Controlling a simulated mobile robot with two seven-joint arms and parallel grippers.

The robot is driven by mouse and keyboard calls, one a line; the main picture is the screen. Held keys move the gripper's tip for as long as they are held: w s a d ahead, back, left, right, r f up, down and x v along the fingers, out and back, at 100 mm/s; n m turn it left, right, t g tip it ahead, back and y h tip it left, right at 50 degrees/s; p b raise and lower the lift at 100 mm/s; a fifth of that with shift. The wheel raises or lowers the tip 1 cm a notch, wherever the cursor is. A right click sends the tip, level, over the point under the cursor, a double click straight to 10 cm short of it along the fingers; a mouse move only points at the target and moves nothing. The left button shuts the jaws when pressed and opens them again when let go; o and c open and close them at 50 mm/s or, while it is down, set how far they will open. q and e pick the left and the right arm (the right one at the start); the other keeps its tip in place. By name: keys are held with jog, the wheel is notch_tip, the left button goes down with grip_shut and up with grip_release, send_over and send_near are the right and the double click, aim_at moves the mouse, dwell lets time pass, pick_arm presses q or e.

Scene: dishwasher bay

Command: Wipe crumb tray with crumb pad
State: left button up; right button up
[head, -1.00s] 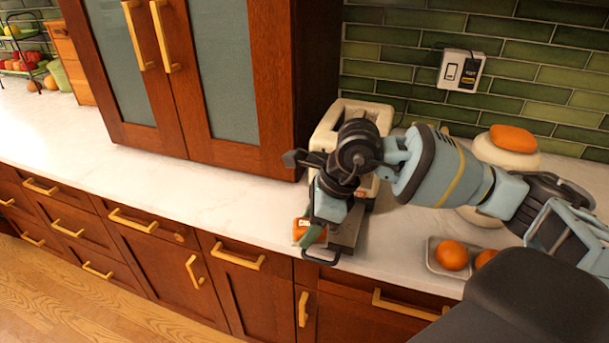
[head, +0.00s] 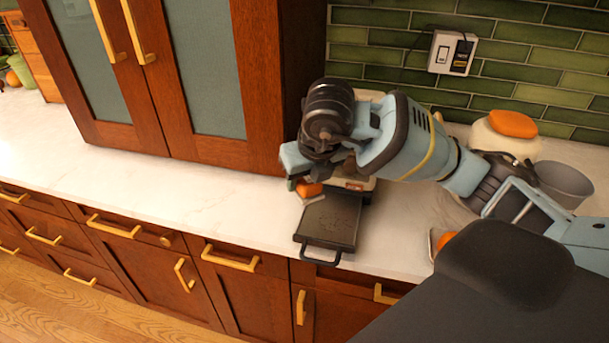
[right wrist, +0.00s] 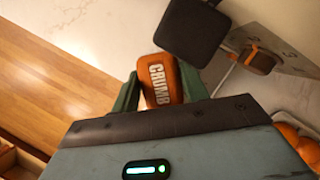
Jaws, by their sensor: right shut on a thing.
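The crumb pad (head: 308,188) is a small orange block; in the right wrist view the pad (right wrist: 160,80) shows the word CRUMB. My right gripper (head: 302,180) is shut on it, with one green finger on each side. The crumb tray (head: 328,222) is a dark, flat tray with a loop handle toward the counter's front edge. The pad is at the tray's rear left; I cannot tell whether they touch. The tray (right wrist: 190,32) shows just beyond the pad in the right wrist view. My left gripper is out of view.
A cream toaster (head: 362,183) stands behind the tray, mostly hidden by my right arm. A cream jar with an orange lid (head: 512,124) and a grey bowl (head: 565,183) are on the right. Oranges (right wrist: 298,140) lie nearby. The counter (head: 180,200) is clear on the left.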

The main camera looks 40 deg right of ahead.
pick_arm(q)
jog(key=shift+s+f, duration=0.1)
pick_arm(e)
jog(key=shift+f, duration=0.2)
jog(key=shift+f+b, duration=1.15)
jog(key=shift+f, duration=1.05)
jog(key=shift+f+b, duration=0.35)
jog(key=shift+f, duration=0.2)
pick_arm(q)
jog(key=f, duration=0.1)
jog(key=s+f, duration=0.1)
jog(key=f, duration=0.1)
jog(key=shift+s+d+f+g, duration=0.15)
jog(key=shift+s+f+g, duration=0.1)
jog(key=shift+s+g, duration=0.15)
pick_arm(e)
jog(key=shift+f, duration=0.1)
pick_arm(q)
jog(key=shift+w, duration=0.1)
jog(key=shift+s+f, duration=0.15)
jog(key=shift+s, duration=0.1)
pick_arm(e)
jog(key=shift+f, duration=0.3)
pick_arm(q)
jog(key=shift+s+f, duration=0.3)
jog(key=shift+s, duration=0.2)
pick_arm(e)
jog(key=shift+f, duration=0.15)
pick_arm(q)
jog(key=shift+b, duration=0.3)
